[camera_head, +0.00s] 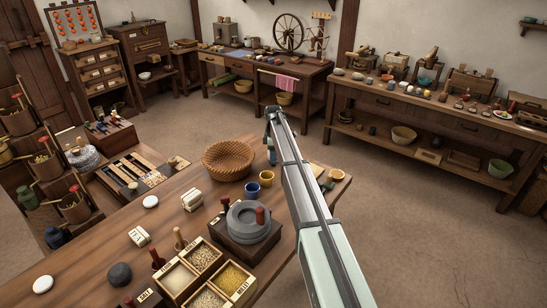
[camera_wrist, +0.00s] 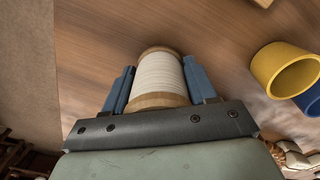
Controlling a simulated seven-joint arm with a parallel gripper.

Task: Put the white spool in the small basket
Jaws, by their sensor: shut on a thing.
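The white spool (camera_wrist: 160,75), with wooden ends, sits between the two blue fingers of my gripper (camera_wrist: 160,88) in the wrist view. The fingers are shut on its sides. In the head view my gripper (camera_head: 271,152) is over the far edge of the near table, right of the woven basket; I cannot make out the spool there. The round woven basket (camera_head: 228,159) stands on the table and looks empty. A bit of braided weave, likely its rim (camera_wrist: 294,158), shows at the lower right of the wrist view.
A yellow cup (camera_head: 266,178) and a blue cup (camera_head: 252,190) stand close to the basket. A grey hand mill (camera_head: 247,222) and a divided grain box (camera_head: 203,258) are nearer. The table left of the basket holds a white disc (camera_head: 150,202) and some clear wood.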

